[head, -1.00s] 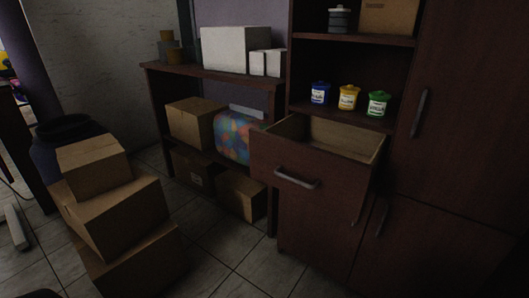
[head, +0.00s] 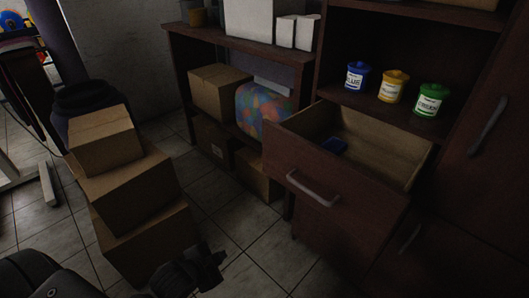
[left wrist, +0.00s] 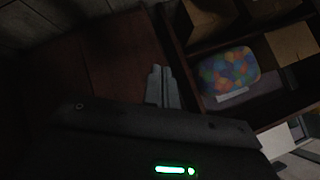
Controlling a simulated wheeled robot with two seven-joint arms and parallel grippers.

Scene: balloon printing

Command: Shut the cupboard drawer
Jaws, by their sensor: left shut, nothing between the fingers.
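The cupboard drawer (head: 335,200) is pulled out from the dark red-brown cupboard (head: 400,245) in the head view. My right gripper is not in view.
Stacked cardboard boxes (head: 135,195) stand at the left, near my left arm. A low shelf (head: 240,45) with boxes and a colourful bag (head: 262,108) is left of the drawer. Blue (head: 357,76), yellow (head: 393,86) and green (head: 431,100) pots stand above it. Tiled floor is clear between.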

